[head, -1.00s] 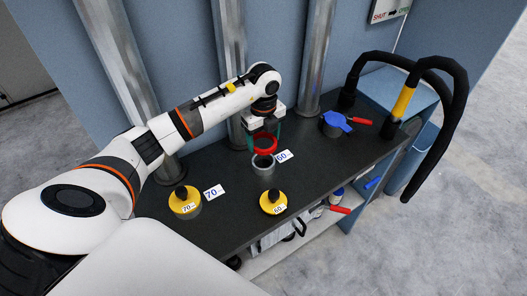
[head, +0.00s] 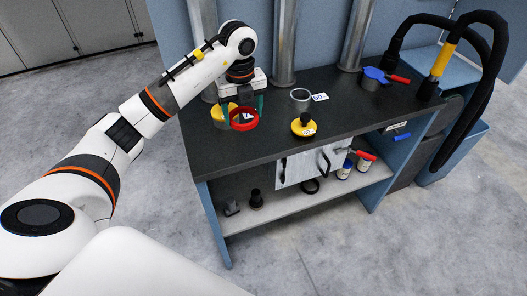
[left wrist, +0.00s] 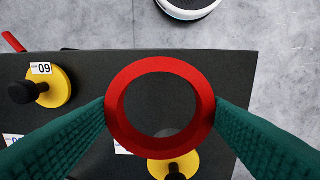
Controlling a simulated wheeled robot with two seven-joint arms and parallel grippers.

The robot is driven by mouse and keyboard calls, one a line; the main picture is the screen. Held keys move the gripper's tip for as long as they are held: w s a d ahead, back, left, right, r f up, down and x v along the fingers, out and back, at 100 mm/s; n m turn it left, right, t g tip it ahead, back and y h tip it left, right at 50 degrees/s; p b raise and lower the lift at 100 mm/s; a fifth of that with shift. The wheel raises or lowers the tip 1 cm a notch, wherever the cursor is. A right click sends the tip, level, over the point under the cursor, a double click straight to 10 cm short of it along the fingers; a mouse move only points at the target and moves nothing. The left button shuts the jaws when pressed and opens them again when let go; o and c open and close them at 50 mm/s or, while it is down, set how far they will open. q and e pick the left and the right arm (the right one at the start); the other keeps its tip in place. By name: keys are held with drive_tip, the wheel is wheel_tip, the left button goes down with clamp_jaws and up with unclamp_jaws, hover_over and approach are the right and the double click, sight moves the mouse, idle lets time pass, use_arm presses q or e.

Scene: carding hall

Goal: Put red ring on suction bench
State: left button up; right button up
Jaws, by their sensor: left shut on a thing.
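My left gripper (head: 243,108) is shut on the red ring (head: 245,128) and holds it above the dark top of the bench (head: 262,148), near its left front part. In the left wrist view, the ring (left wrist: 160,67) sits between the two green fingers (left wrist: 160,106), with dark bench top showing through most of its hole. A yellow piece (head: 217,112) is just behind the ring and partly hidden by it. A grey open cup (head: 300,102) stands to the right, beside a tag. My right gripper is not in view.
A yellow cap with a black knob (head: 303,130) stands near the front edge. A blue fitting with a red handle (head: 373,77) and black hoses (head: 491,85) are at the right. Metal pipes (head: 283,40) rise behind. The lower shelf (head: 270,208) holds small items.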

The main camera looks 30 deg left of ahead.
use_arm(q)
drive_tip(key=p, duration=0.1)
hover_over(245, 147)
wheel_tip(245, 147, down, 6)
drive_tip(key=shift+a+r, duration=0.1)
wheel_tip(245, 147, down, 4)
drive_tip(key=shift+f+p, duration=0.2)
drive_tip(key=shift+p, duration=0.25)
drive_tip(key=shift+f, duration=0.2)
drive_tip(key=o, duration=1)
drive_tip(key=shift+c, duration=0.2)
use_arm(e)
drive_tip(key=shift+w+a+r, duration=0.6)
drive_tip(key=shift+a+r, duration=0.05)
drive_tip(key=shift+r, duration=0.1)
use_arm(q)
drive_tip(key=shift+r, duration=0.5)
wheel_tip(245, 147, up, 11)
drive_tip(key=b, duration=0.2)
drive_tip(key=shift+r, duration=0.2)
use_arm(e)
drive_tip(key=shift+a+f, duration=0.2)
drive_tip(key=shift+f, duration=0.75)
